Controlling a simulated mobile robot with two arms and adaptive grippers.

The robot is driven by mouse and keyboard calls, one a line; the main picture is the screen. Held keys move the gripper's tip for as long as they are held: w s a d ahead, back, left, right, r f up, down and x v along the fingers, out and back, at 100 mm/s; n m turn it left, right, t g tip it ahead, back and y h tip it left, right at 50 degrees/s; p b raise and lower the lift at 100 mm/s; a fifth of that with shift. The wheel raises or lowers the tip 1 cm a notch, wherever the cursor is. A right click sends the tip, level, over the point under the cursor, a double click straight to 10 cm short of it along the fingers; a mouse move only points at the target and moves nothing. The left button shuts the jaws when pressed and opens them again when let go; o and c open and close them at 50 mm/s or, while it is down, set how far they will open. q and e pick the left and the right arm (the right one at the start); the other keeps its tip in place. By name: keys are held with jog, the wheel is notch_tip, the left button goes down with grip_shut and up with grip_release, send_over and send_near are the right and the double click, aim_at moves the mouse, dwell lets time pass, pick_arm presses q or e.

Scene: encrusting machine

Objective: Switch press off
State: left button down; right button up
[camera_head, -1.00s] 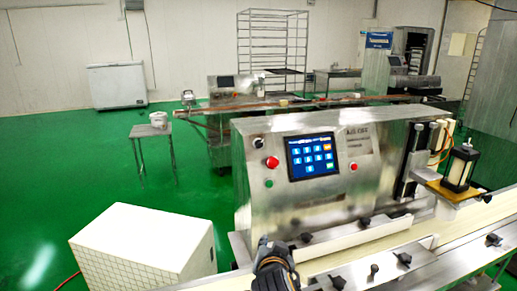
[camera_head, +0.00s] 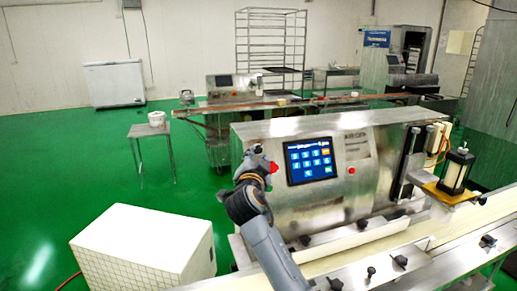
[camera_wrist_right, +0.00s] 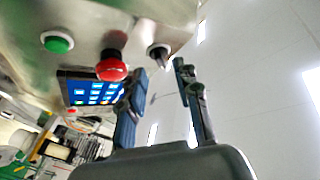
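The steel press machine (camera_head: 330,205) has a control panel with a lit blue touchscreen (camera_head: 309,160). In the right wrist view its face shows a green button (camera_wrist_right: 57,42), a red mushroom button (camera_wrist_right: 112,68) and a dark rotary switch (camera_wrist_right: 159,54) in a row. My right gripper (camera_head: 257,154) is in front of the panel's left part, beside the red button; the green button and the switch are hidden in the head view. In the right wrist view its two fingers (camera_wrist_right: 160,80) are apart and empty, with the switch just beyond the gap between their tips. My left gripper is not in view.
A conveyor (camera_head: 375,262) with metal guides runs along the machine's front. A white tiled box (camera_head: 145,245) stands at the lower left. A small table (camera_head: 150,131) with a white bucket (camera_head: 157,118) stands behind.

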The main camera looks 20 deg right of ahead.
aim_at(259, 150)
jog(key=shift+p+x, duration=0.3)
jog(key=shift+x, duration=1.35)
grip_shut()
